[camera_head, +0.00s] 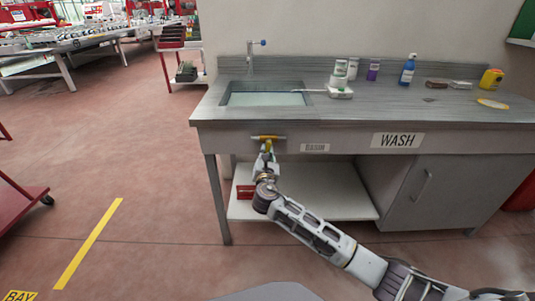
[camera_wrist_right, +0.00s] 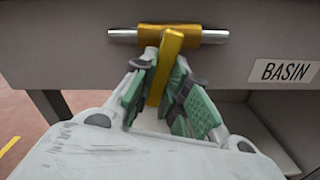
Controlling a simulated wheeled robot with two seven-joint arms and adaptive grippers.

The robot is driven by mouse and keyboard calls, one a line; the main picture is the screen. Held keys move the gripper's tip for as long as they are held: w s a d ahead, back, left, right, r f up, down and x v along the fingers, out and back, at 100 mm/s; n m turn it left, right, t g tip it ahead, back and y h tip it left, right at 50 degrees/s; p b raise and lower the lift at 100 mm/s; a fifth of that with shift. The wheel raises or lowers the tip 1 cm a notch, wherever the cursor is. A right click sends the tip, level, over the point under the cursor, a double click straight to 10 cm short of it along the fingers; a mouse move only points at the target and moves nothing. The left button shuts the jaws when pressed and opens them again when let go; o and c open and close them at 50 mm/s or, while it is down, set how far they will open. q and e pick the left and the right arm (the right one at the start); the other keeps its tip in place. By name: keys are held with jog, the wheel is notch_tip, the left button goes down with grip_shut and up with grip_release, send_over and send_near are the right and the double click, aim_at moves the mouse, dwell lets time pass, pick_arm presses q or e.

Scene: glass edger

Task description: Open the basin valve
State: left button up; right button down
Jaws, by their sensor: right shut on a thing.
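The basin valve has a yellow lever (camera_wrist_right: 166,62) that hangs down from a yellow body on a short metal pipe, on the front panel of the wash counter. In the head view the yellow valve (camera_head: 268,138) shows below the sink basin (camera_head: 264,99), left of a small BASIN label (camera_head: 315,147). My right gripper (camera_wrist_right: 163,105) is shut on the lever, with its green pads on either side of it. In the head view my right gripper (camera_head: 267,158) reaches the valve from below. My left gripper is not in view.
The counter carries white containers (camera_head: 341,72), a blue bottle (camera_head: 407,70) and a yellow container (camera_head: 491,79). A lower shelf (camera_head: 320,203) with a red box (camera_head: 246,191) lies below the valve. A cabinet (camera_head: 425,195) stands at the right. The floor at left is mostly clear.

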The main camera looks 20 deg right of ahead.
jog(key=shift+w+a+r+m, duration=0.1)
jog(key=shift+a+m, duration=0.15)
jog(key=shift+m, duration=0.45)
jog(key=shift+a+r+m, duration=0.1)
jog(key=shift+a+m, duration=0.1)
jog(key=shift+m, duration=0.5)
jog(key=c, duration=1.4)
grip_release()
jog(key=shift+v, duration=6.05)
